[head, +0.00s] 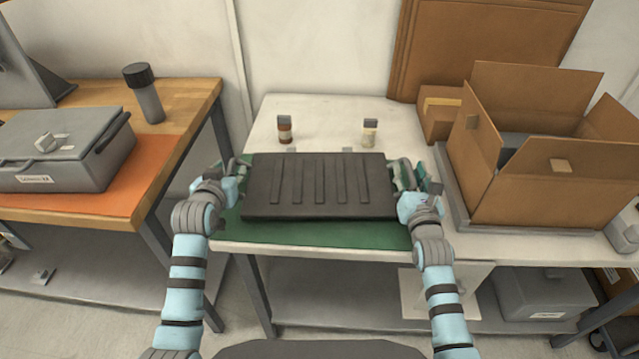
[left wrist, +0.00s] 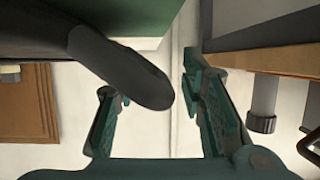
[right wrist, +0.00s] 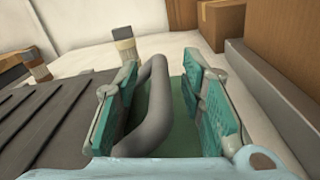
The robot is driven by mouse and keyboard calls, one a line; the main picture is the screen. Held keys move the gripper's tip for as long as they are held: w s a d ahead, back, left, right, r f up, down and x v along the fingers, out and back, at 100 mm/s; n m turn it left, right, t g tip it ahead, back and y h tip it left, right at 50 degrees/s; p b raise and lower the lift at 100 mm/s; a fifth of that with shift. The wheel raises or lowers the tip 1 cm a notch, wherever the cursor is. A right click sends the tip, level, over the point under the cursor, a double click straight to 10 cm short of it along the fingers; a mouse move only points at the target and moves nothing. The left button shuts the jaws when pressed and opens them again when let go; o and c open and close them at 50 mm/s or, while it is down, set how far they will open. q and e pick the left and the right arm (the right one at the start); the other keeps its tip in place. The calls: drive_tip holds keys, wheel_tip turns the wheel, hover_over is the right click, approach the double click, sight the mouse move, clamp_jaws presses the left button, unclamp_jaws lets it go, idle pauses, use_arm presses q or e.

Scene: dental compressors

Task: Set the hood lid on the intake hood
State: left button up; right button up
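The hood lid (head: 318,187) is a dark ribbed slab lying over the green mat on the white table, with a grey loop handle at each end. My left gripper (head: 236,168) is at its left end. In the left wrist view a handle (left wrist: 120,70) reaches between the spread fingers, nearer one of them. My right gripper (head: 410,176) is at the right end. In the right wrist view the handle (right wrist: 153,108) stands between the open fingers, close to the left finger. I cannot make out a separate intake hood; anything under the lid is hidden.
Two small jars, brown-labelled (head: 284,132) and cream-labelled (head: 370,132), stand behind the lid. An open cardboard box (head: 530,180) sits on a grey tray at right. A grey case (head: 62,150) and a dark-capped bottle (head: 145,95) are on the left bench.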

use_arm(q)
clamp_jaws()
use_arm(e)
clamp_jaws()
use_arm(q)
drive_tip(key=shift+r, duration=0.2)
use_arm(e)
drive_tip(key=shift+r, duration=0.15)
